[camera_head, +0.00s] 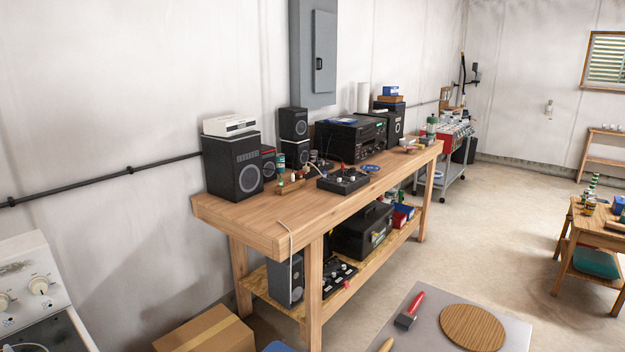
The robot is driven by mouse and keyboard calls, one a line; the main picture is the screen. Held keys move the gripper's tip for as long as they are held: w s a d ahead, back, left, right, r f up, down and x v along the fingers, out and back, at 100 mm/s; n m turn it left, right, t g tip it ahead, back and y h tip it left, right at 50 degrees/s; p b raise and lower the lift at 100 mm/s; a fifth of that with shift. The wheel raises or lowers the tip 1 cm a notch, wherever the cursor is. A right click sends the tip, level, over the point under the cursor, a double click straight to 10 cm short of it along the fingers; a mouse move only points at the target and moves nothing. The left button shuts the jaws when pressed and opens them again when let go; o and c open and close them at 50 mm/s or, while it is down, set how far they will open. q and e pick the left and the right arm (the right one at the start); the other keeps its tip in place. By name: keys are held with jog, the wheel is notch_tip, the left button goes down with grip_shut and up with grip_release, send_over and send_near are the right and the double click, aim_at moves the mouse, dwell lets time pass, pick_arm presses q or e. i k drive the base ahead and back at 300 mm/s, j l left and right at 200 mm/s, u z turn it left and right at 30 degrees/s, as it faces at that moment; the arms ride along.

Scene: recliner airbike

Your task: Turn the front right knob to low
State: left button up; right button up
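A white appliance (45,300) stands at the lower left, cut off by the picture's edges. Its sloped panel carries at least two pale round knobs, one at the right (39,285) and one at the left edge (3,300). Small markings by them are too small to read. I cannot tell which one is the front right knob or how it is set. Neither of my grippers is in view.
A wooden workbench (225,212) with speakers, a stereo and a knobbed black box (343,181) stands mid-view. A cardboard box (205,330) is on the floor. A grey surface (515,335) holds a round wooden board. Open floor lies right of the bench.

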aim_at(38, 285)
jog(key=k+j+u, duration=0.1)
jog(key=u, duration=1.6)
